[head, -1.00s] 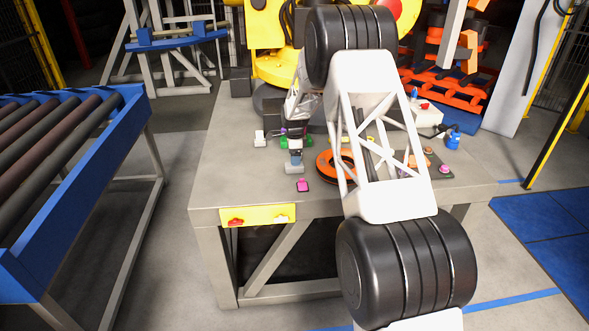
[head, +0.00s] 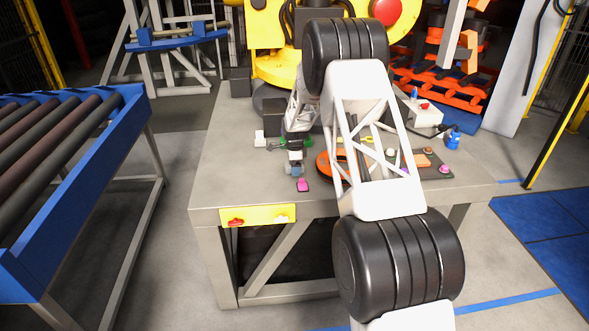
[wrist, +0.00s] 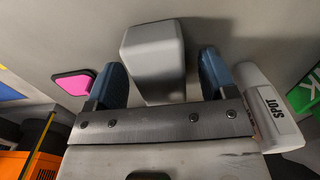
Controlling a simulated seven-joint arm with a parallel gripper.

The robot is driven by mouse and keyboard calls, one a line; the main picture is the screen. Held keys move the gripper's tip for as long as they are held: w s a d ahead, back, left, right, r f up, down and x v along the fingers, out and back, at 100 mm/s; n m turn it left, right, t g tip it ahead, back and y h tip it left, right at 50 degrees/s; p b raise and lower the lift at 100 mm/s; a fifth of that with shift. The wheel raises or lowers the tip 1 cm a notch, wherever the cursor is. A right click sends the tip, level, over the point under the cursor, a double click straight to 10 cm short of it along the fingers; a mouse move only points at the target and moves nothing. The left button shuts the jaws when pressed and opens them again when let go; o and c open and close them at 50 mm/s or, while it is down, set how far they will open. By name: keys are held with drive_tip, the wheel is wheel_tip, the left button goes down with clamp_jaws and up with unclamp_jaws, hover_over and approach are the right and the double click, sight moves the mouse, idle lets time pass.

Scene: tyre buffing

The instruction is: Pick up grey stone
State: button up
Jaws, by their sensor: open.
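The grey stone (wrist: 153,52) is a block with rounded edges lying on the table top in the wrist view. My gripper (wrist: 161,80) is open, with one blue finger on each side of the stone's near part. The stone's far part extends beyond the fingertips. I cannot tell whether either finger touches it. In the head view my gripper (head: 294,168) is low over the front left part of the table, and the stone is mostly hidden there.
A pink piece (wrist: 73,82) lies just left of the left finger. A white "SPOT" item (wrist: 267,105) is close beside the right finger. An orange ring (head: 323,162) lies right of my gripper on the table (head: 228,165). The table's left side is largely clear.

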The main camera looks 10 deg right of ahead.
drive_tip(key=shift+f, duration=0.2)
idle(0.3)
drive_tip(key=c, duration=1.1)
